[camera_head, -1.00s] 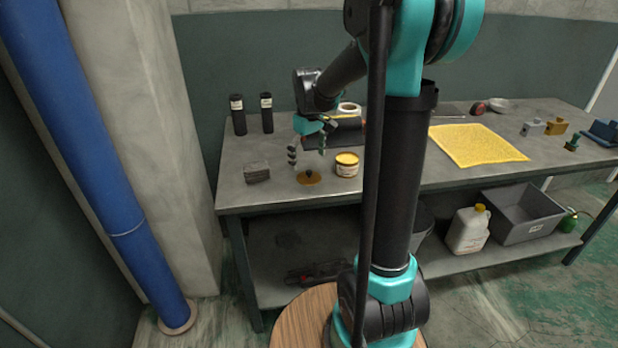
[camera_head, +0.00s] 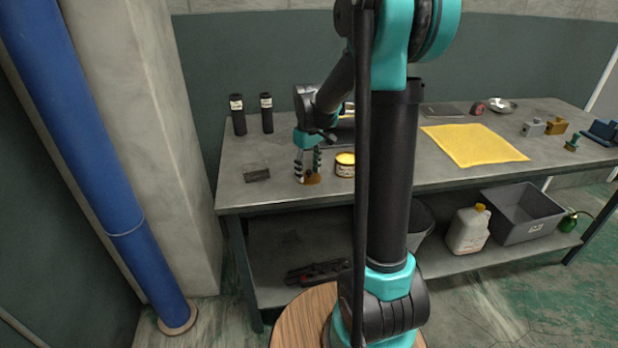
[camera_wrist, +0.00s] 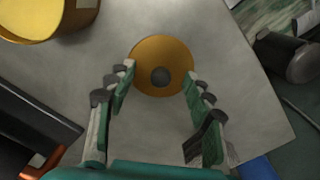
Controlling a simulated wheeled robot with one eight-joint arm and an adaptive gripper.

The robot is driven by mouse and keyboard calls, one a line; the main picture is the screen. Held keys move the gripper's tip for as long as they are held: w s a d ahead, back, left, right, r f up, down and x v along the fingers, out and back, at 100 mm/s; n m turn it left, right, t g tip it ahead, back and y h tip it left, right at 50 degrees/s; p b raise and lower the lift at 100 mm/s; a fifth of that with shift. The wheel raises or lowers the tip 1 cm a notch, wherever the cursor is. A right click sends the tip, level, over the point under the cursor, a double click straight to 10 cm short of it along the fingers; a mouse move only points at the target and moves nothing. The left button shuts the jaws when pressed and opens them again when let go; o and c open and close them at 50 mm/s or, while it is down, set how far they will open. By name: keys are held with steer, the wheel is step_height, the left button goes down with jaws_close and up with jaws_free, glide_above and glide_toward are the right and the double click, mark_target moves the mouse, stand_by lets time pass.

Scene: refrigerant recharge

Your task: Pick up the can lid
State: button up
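The can lid (camera_wrist: 146,52) is a flat amber disc with a dark round knob in its middle. It lies on the grey workbench near the front edge, and part of it shows in the head view (camera_head: 313,180). My gripper (camera_wrist: 161,78) is open, with its two fingers on either side of the lid's near half in the wrist view. In the head view my gripper (camera_head: 307,180) points down over the lid. I cannot tell whether the fingers touch the lid. The open yellow can (camera_head: 345,164) stands just right of the lid; it also shows at the top left of the wrist view (camera_wrist: 40,20).
A small grey block (camera_head: 256,172) lies left of my gripper. Two black cylinders (camera_head: 238,115) stand behind it. A yellow cloth (camera_head: 474,145) lies to the right on the workbench (camera_head: 400,192). The bench's front edge is close to the lid.

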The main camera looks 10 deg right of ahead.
jaws_close()
stand_by(0.4)
